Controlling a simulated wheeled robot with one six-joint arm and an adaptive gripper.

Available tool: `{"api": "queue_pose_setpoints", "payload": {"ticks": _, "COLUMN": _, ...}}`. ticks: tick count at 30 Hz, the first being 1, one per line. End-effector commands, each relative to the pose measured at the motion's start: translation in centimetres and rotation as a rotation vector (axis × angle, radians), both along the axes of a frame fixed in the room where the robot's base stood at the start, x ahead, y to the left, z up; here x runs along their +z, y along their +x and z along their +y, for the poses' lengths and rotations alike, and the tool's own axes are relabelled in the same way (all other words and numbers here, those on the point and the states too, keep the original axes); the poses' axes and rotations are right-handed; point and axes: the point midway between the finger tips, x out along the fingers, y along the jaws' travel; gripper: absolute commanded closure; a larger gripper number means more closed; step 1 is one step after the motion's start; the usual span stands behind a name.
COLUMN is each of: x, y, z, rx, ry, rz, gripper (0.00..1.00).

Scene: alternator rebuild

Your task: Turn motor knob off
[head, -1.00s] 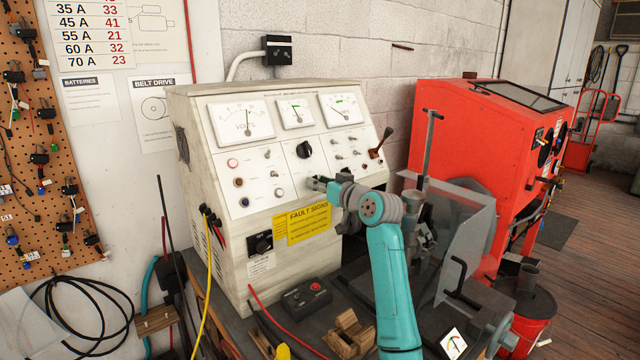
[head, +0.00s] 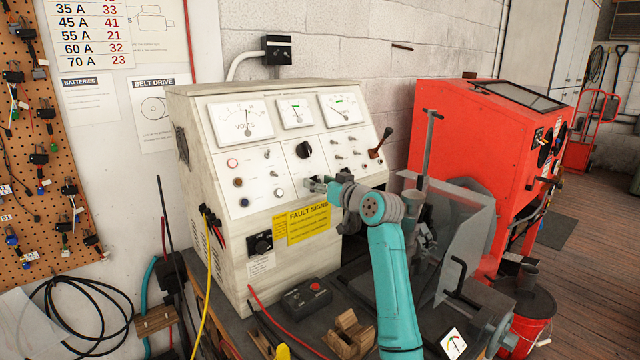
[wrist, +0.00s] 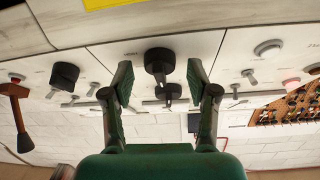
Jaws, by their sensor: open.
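The grey test bench's sloping panel (head: 290,118) carries a black rotary knob (head: 303,149) at its middle. My gripper (head: 312,185) is just below that knob, at the panel's lower edge, with the arm reaching up from the front. In the upside-down wrist view, my gripper (wrist: 160,78) is open. A round black knob (wrist: 158,58) shows between its two fingers, with space on both sides. A second black knob (wrist: 168,91) shows just beyond it. The labels are too small to read, so I cannot tell which is the motor knob.
Small toggle switches (head: 340,155) and a dark lever (head: 380,142) are right of the middle knob. A yellow fault sign (head: 308,222) is below the gripper. Another black knob (wrist: 64,75) is left in the wrist view. A grey upright bar (head: 428,150) stands right of my arm.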

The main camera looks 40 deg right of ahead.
Motion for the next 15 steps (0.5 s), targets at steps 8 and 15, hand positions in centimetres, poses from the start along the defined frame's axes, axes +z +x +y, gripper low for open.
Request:
{"api": "queue_pose_setpoints", "payload": {"ticks": 8, "x": 0.2, "y": -3.7, "z": 0.0, "rx": -0.003, "ry": -0.001, "rz": -0.002, "gripper": 0.41}}
{"api": "queue_pose_setpoints", "payload": {"ticks": 15, "x": 0.5, "y": -8.4, "z": 0.0, "rx": -0.002, "ry": 0.0, "rz": -0.001, "gripper": 0.41}}
